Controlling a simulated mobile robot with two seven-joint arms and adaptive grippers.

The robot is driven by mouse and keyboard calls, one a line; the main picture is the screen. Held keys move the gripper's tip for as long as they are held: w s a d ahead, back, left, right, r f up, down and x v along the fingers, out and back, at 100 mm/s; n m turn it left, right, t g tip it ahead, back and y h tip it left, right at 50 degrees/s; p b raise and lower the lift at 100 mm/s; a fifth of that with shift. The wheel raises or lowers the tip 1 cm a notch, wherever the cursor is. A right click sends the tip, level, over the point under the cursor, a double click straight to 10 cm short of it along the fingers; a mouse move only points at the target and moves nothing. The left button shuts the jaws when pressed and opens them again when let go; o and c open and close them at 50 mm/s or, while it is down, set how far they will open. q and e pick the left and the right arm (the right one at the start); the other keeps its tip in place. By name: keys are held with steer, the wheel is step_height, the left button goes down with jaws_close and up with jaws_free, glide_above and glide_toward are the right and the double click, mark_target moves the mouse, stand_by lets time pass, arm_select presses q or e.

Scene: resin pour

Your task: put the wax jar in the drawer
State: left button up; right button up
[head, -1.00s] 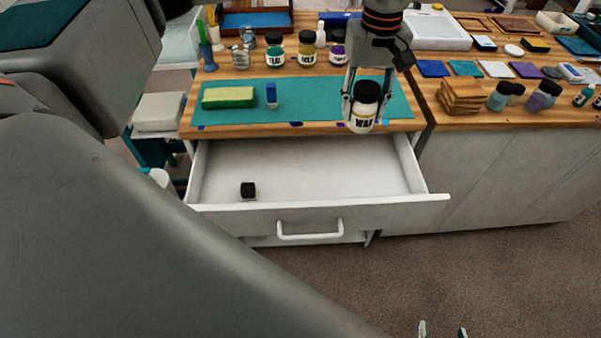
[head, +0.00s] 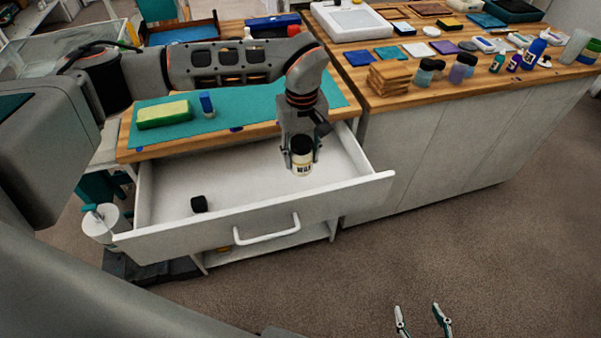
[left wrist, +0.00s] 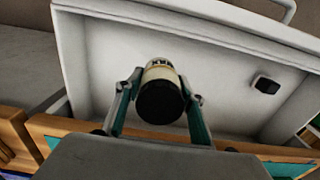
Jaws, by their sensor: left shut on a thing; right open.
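The wax jar (head: 302,164), white with a black lid, is upright in my left gripper (head: 301,158), which is shut on it. The jar is over the open drawer (head: 255,172), towards its right side. In the left wrist view the jar (left wrist: 160,82) is between the two fingers (left wrist: 158,95), lid towards the camera, with the white drawer floor (left wrist: 215,90) behind it. I cannot tell how far the jar is above the floor. My right gripper (head: 424,322) is open and empty low at the bottom of the head view.
A small black item (head: 199,204) lies in the drawer's front left; it also shows in the left wrist view (left wrist: 266,85). The drawer handle (head: 268,232) faces the carpet.

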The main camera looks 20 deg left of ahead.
mark_target(301, 141)
arm_select(q)
step_height(301, 141, down, 3)
steer(key=shift+r, duration=0.15)
steer(key=shift+f+b, duration=0.3)
steer(key=shift+f, duration=1.8)
arm_select(e)
steer(key=shift+w+d+f, duration=0.1)
steer(key=shift+f, duration=0.15)
arm_select(q)
steer(key=shift+f, duration=0.15)
steer(key=o, duration=1.2)
step_height(301, 141, up, 12)
steer(key=shift+p, duration=0.6)
arm_select(e)
steer(key=shift+s+r, duration=0.2)
steer(key=shift+s, duration=0.15)
